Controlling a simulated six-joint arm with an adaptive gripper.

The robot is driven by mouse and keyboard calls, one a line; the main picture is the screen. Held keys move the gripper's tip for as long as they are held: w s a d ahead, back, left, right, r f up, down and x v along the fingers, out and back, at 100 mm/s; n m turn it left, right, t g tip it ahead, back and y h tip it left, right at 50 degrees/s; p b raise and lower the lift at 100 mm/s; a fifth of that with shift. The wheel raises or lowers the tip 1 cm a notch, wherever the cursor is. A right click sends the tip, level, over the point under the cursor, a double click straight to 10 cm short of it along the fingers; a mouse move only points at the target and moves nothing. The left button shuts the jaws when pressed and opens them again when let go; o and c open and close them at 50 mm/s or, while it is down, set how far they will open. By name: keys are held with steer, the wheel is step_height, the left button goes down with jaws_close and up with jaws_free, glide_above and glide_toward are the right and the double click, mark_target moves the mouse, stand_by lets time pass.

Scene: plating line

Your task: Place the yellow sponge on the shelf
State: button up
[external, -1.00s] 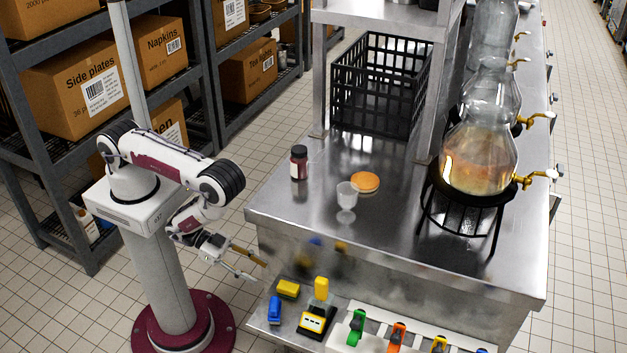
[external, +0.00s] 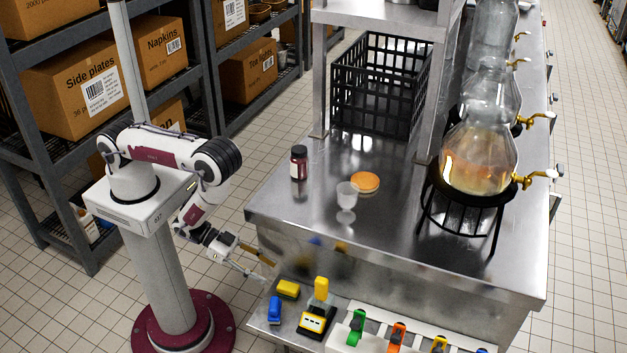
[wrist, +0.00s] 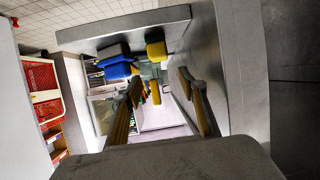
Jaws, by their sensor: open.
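A yellow sponge (external: 288,289) lies on the low metal ledge (external: 262,327) at the front of the counter, behind a blue block. It appears to be the yellow block (wrist: 156,50) near the top of the wrist view. My gripper (external: 267,270) is open and empty, with its fingers to the left of the sponge and apart from it. Both wooden-looking fingers show spread in the wrist view (wrist: 160,86). A metal shelf (external: 372,14) stands over the back of the counter; which shelf the task means is unclear.
A blue block (external: 275,309) and a yellow-black device (external: 316,318) sit close to the sponge. Colored-handled tools (external: 397,336) stand to the right.

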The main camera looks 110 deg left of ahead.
steer(key=w+r+g, duration=0.2)
steer(key=w+r, duration=0.4)
steer(key=r, duration=0.2)
step_height(320, 180, up, 11)
steer(key=g, duration=0.1)
glide_above(279, 285)
steer(key=s+r+g+h, duration=0.1)
steer(key=s+r+g, duration=0.2)
steer(key=s+r, duration=1.35)
steer(key=s+r+m+g, duration=0.1)
steer(key=s+r, duration=0.2)
steer(key=s, duration=0.9)
steer(key=shift+s+a+g, duration=0.3)
steer(key=shift+s+g, duration=0.05)
steer(key=shift+g, duration=0.05)
